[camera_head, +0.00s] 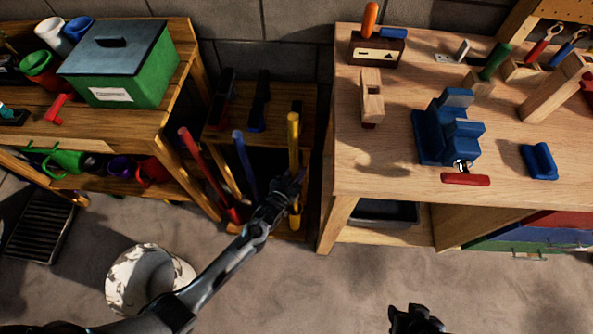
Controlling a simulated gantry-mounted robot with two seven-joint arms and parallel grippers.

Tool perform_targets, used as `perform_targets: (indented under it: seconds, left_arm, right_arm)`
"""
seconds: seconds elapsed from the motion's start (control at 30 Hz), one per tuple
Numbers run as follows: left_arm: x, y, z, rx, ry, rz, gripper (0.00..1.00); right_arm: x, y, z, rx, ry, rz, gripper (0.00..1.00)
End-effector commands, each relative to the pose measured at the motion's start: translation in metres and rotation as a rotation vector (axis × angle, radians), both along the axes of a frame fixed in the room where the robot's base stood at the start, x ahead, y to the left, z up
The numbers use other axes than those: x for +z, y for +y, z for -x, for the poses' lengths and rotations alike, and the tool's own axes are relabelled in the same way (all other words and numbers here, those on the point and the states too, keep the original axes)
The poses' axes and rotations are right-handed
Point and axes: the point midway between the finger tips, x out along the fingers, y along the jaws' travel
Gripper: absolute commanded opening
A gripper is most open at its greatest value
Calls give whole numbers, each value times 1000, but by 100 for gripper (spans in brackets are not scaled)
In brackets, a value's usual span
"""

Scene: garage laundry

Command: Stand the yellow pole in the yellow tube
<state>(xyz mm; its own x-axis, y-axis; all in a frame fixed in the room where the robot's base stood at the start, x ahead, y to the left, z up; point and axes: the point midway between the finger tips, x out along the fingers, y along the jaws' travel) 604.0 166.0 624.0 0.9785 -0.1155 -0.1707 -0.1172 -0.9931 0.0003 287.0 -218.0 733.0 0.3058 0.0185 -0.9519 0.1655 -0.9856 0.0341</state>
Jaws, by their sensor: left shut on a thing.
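The yellow pole (293,135) is upright between the shelf on the left and the workbench. My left gripper (291,187) is shut on its lower part. Just below the fingers a yellow piece (294,221), which looks like the yellow tube, shows at the rack. The gripper hides the join, so I cannot tell whether the pole's lower end is inside the tube. My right gripper (417,320) shows only as a dark shape at the bottom edge, away from the pole; its fingers are unclear.
A red pole (203,167) and a blue pole (244,164) lean left of the yellow one in the wooden rack (274,101). The workbench (400,190) stands close on the right.

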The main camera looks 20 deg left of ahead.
Motion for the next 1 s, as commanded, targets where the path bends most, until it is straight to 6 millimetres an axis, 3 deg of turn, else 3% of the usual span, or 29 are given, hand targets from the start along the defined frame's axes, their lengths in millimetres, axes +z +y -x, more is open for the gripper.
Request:
perform_targets:
  seconds: [1.0]
  left_arm:
    - [-52, 0, -1, 0, -2, 0, 0]
  right_arm:
    - [-43, 0, 0, 0, 0, 0, 43]
